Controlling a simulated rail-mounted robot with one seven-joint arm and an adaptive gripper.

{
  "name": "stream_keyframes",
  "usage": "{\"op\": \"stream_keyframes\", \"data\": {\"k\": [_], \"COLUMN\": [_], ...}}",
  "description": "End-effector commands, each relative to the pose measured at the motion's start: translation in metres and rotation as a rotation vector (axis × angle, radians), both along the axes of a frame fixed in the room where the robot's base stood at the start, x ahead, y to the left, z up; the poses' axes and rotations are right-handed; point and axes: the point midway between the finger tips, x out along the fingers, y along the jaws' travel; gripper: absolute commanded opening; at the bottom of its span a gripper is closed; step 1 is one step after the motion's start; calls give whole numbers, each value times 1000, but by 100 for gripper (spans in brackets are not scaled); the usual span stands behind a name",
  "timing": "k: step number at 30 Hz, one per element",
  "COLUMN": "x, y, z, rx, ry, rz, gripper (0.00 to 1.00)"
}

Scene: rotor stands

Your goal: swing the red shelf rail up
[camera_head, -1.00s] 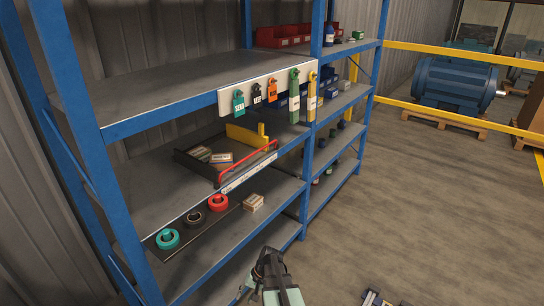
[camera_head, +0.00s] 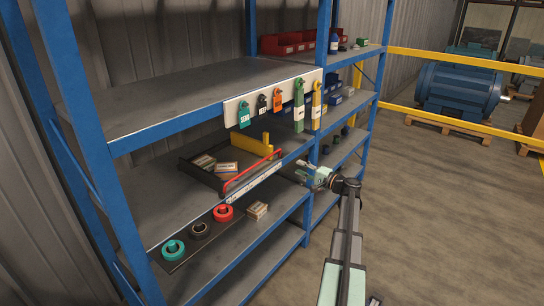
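The red shelf rail (camera_head: 252,168) is a thin bar along the front edge of a dark tray (camera_head: 190,170) on the blue rack's middle shelf. It lies low, just above the white label strip (camera_head: 254,183). My gripper (camera_head: 302,171) is in front of the shelf, to the right of the rail's right end and apart from it. It points left towards the shelf. Its fingers are too small to tell whether they are open or shut.
Small boxes (camera_head: 228,168) and a yellow block (camera_head: 253,144) are in the tray. Coloured tags (camera_head: 244,115) hang from the white board above. Teal, black and red rings (camera_head: 223,213) and a small box (camera_head: 257,210) sit below.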

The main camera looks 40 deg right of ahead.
Motion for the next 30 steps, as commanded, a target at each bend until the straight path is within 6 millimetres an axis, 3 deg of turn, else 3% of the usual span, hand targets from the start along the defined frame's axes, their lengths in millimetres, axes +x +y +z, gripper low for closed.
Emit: {"op": "stream_keyframes", "data": {"k": [21,30], "x": [130,156], "y": [31,38], "z": [6,5], "rx": [0,-1], "ry": [3,3], "rz": [3,2], "gripper": [37,37]}}
